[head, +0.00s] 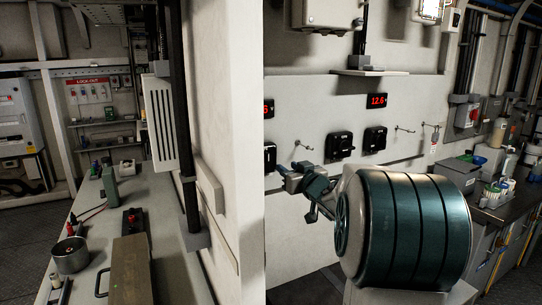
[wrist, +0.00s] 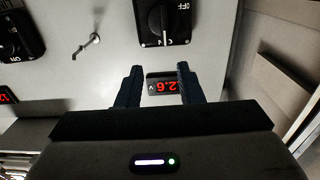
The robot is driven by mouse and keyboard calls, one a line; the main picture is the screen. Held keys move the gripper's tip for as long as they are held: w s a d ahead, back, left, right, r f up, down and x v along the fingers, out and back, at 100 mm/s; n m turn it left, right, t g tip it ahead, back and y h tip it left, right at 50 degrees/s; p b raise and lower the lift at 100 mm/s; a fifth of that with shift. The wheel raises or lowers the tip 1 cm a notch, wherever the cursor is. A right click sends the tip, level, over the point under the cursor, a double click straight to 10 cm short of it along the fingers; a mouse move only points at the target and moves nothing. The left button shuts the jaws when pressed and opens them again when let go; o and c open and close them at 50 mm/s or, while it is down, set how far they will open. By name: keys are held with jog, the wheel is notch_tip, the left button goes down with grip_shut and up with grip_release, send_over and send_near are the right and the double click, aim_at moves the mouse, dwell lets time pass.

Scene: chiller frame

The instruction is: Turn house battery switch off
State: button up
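A black rotary switch (wrist: 163,20) is cut by the top edge of the wrist view, which sees it upside down. Its knob lies upright in that picture, with OFF lettering at upper right. It appears to be the partly hidden leftmost switch (head: 270,158) in the head view. A second black switch (wrist: 20,38) is at left in the wrist view, with ON lettering. Two switches (head: 339,145) and (head: 375,139) show right of centre in the head view. I cannot read which is the house switch. My gripper (wrist: 158,80) is open and empty, its fingers flanking a red display (wrist: 162,87).
A hook (wrist: 87,45) projects from the wall between the two switches in the wrist view. Another red display (head: 377,100) reads 12.6. A pale partition (head: 225,130) covers the panel's left side in the head view. A cluttered counter (head: 500,205) stands at right.

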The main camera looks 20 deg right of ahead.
aim_at(269, 156)
jog(key=w, duration=0.4)
jog(key=w+p, duration=0.1)
jog(key=w, duration=0.3)
jog(key=w+a, duration=0.1)
jog(key=w, duration=0.2)
jog(key=shift+w+a, duration=0.1)
jog(key=shift+w, duration=0.3)
jog(key=shift+c, duration=0.3)
